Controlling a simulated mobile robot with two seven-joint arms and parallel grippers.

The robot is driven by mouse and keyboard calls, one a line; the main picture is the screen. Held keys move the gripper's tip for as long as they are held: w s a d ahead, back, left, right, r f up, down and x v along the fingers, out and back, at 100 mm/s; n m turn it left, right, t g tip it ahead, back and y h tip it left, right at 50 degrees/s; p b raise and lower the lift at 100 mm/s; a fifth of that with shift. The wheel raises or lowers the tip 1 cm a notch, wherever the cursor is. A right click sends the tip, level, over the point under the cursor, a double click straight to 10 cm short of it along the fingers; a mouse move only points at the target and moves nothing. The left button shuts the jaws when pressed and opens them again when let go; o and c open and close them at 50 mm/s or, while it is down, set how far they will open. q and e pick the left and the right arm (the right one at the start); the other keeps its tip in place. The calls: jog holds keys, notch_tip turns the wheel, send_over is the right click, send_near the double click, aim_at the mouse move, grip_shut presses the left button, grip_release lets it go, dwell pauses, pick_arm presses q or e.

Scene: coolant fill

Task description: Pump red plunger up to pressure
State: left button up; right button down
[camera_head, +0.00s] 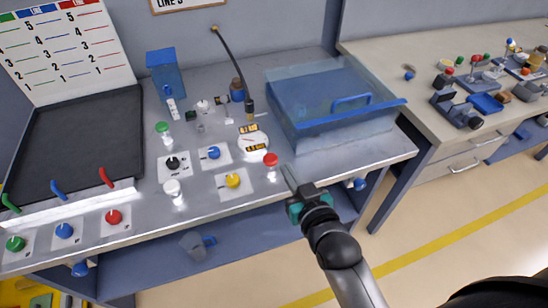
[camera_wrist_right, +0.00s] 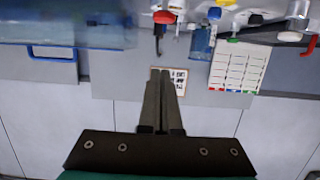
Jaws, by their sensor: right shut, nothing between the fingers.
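The red plunger (camera_head: 270,160) has a round red cap on a short pale stem and stands upright near the front edge of the steel bench (camera_head: 330,158). It also shows at the top of the right wrist view (camera_wrist_right: 163,17). My right gripper (camera_head: 289,172) is just right of the plunger in the head view, with its fingers shut together and empty. The shut fingers also show in the right wrist view (camera_wrist_right: 162,75), pointing towards the plunger with a gap between. My left gripper is not in view.
Left of the plunger are a round gauge-like unit (camera_head: 253,146), a yellow knob (camera_head: 233,181), a blue knob (camera_head: 214,153) and a white-capped plunger (camera_head: 171,188). A clear blue bin (camera_head: 345,108) stands behind to the right. A second bench (camera_head: 425,55) stands farther right.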

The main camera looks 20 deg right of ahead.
jog(key=b, duration=0.1)
send_over(270, 160)
jog(key=s, duration=0.2)
notch_tip(270, 160, down, 2)
jog(key=f, duration=0.1)
jog(key=shift+w+d+f+b, duration=0.1)
jog(key=shift+d+f+b, duration=0.1)
jog(key=shift+f, duration=0.7)
jog(key=shift+d+f+b, duration=0.1)
jog(key=shift+f+b, duration=0.1)
jog(key=shift+f, duration=0.65)
